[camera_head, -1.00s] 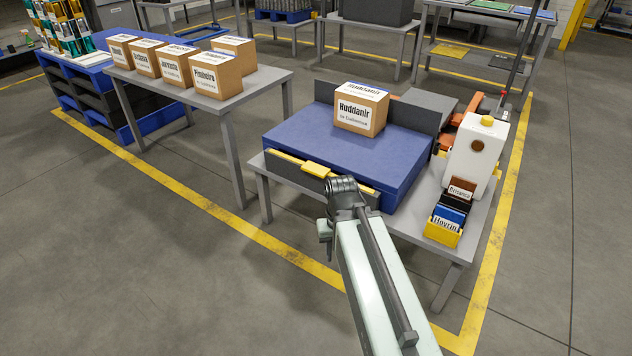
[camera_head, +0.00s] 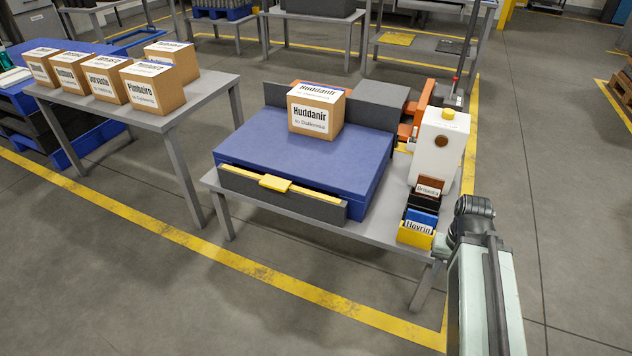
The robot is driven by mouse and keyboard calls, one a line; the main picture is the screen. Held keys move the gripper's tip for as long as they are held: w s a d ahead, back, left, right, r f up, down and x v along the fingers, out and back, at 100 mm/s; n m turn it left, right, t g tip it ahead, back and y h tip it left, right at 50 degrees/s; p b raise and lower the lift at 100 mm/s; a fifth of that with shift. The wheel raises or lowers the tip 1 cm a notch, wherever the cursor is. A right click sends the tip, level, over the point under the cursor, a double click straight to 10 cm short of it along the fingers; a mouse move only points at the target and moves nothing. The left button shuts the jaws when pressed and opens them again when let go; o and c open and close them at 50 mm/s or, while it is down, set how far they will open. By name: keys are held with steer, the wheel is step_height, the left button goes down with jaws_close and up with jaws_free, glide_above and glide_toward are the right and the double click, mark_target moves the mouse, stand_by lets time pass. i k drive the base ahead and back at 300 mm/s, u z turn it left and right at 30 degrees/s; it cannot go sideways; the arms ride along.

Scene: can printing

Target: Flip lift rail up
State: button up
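The lift rail (camera_head: 285,198) is a dark grey bar along the front edge of the blue lift table (camera_head: 240,152), with a yellow strip on top and a yellow tab (camera_head: 275,183) in its middle. It sits low, its top edge at or below the blue top. A cardboard box labelled Huddanir (camera_head: 315,112) stands on the blue top, towards the back. My arm reaches up at the lower right, its dark end joint right of the rail and in front of the grey table's right end. No gripper fingers show, so I cannot see their opening.
A white dispenser (camera_head: 434,150) and a yellow card holder (camera_head: 415,236) stand on the grey table's right end. A dark grey panel stands upright behind the Huddanir box. Several labelled boxes (camera_head: 155,88) stand on the left table. The floor in front is clear.

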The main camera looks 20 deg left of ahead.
mark_target(282, 184)
steer(key=z, duration=0.95)
steer(key=k, duration=1)
steer(key=u, duration=1.8)
steer(key=i, duration=1)
steer(key=z, duration=0.05)
